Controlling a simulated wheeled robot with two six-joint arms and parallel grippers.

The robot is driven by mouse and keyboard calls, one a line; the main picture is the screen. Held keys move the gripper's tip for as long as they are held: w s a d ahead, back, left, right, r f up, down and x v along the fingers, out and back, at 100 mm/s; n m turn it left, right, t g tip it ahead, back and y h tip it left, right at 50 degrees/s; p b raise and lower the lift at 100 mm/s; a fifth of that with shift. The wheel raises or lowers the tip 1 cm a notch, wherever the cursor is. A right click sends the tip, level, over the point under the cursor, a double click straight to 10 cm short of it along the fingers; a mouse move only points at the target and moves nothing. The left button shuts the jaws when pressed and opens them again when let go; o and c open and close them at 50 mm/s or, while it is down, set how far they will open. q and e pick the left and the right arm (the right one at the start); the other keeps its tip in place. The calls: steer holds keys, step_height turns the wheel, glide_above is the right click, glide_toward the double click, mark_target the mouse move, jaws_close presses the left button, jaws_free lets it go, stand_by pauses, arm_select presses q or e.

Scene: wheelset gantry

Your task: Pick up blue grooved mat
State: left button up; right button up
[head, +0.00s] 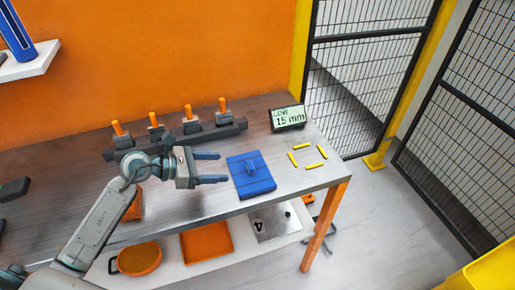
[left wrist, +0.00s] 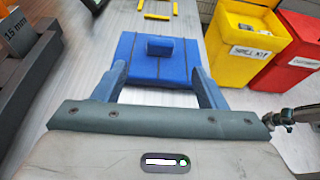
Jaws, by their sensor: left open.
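The blue grooved mat (head: 252,177) lies flat on the metal workbench, right of the bench's middle, with a small blue block-shaped grip standing up on it. In the left wrist view the mat (left wrist: 140,68) is straight ahead, with grooves across its top and the grip in its middle. My left gripper (head: 211,168) is open and empty, just left of the mat, with its blue fingers pointing at it. In the left wrist view the fingers (left wrist: 160,88) are spread, one on each side of the mat's near part. My right gripper is not in view.
Yellow strips (head: 308,156) mark a square right of the mat. A dark rack (head: 180,137) with several orange-handled pieces runs along the back. A lower shelf holds an orange pan (head: 140,259). Yellow and red bins (left wrist: 238,40) stand beyond the bench.

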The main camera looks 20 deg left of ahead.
mark_target(248, 164)
arm_select(q)
steer(key=shift+w, duration=0.25)
steer(key=shift+d, duration=0.25)
steer(key=p+x, duration=0.1)
steer(key=x, duration=0.3)
steer(key=shift+d, duration=0.1)
steer(key=shift+w+d+f+p, duration=0.15)
steer(key=shift+d+f+p, duration=0.05)
steer(key=shift+f+p, duration=0.1)
steer(key=shift+w+d+r+p, duration=0.15)
steer(key=shift+w+d+p, duration=0.05)
steer(key=shift+d+p, duration=0.3)
steer(key=p+x, duration=0.1)
steer(key=x, duration=0.2)
steer(key=shift+w+p, duration=0.15)
steer(key=shift+p, duration=0.25)
steer(key=shift+w+d+f, duration=0.25)
steer(key=shift+d, duration=0.2)
steer(key=c, duration=1.1)
steer(key=shift+o, duration=0.2)
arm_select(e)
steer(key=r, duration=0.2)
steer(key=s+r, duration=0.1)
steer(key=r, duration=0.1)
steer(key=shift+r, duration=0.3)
